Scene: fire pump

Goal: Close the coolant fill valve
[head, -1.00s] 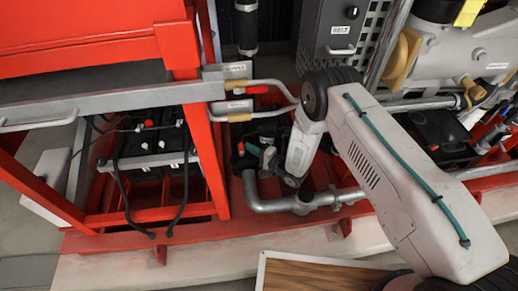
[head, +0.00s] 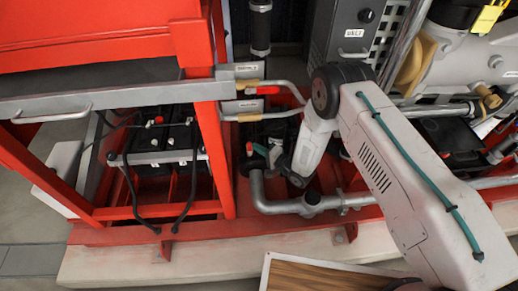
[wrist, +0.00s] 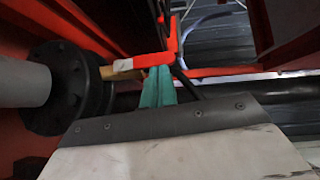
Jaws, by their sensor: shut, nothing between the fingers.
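In the head view, my gripper (head: 264,151) reaches down beside the red frame, below two pipes with brass fittings. Its teal fingers are shut with nothing between them; they also show in the wrist view (wrist: 158,84). A red valve lever (wrist: 150,58) with a white band lies across the fingertips there, touching or just beyond them; I cannot tell which. A brass valve body (wrist: 117,68) sits at the lever's left, next to a black flange (wrist: 72,86). A small red end (head: 249,149) shows left of the gripper in the head view. I cannot read which valve is the coolant fill valve.
A higher pipe carries another red handle (head: 268,90), with small labels (head: 247,69) nearby. A grey elbow pipe (head: 280,206) runs below my gripper. Batteries (head: 160,140) with black cables stand left, behind a red post (head: 215,160). Space around the gripper is tight.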

